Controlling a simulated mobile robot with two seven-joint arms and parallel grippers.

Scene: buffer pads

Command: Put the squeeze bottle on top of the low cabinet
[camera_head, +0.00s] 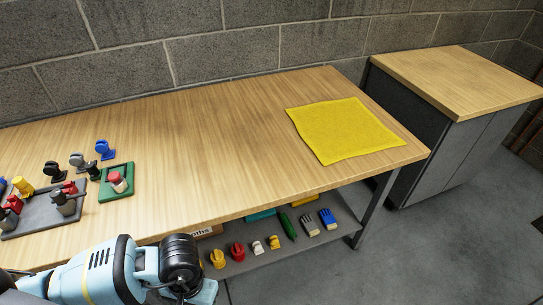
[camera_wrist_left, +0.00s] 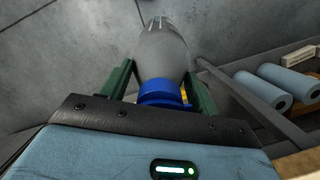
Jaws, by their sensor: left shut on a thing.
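In the left wrist view my left gripper (camera_wrist_left: 158,84) has its green fingers shut on a grey bottle with a blue collar, the squeeze bottle (camera_wrist_left: 165,48). The bottle is held over the grey floor beside the shelf. In the head view my left arm comes in at the bottom left, in front of the workbench; the bottle cannot be made out there. The low cabinet (camera_head: 455,78), grey with a wooden top, stands at the far right beyond the bench, and its top is bare. My right gripper is out of view.
The wooden workbench (camera_head: 210,135) carries a yellow cloth (camera_head: 345,130), a grey tray (camera_head: 40,222) with several small items, and a green tray (camera_head: 117,168) with a red-capped bottle. Its lower shelf (camera_head: 285,247) holds several small objects. A gap separates bench and cabinet.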

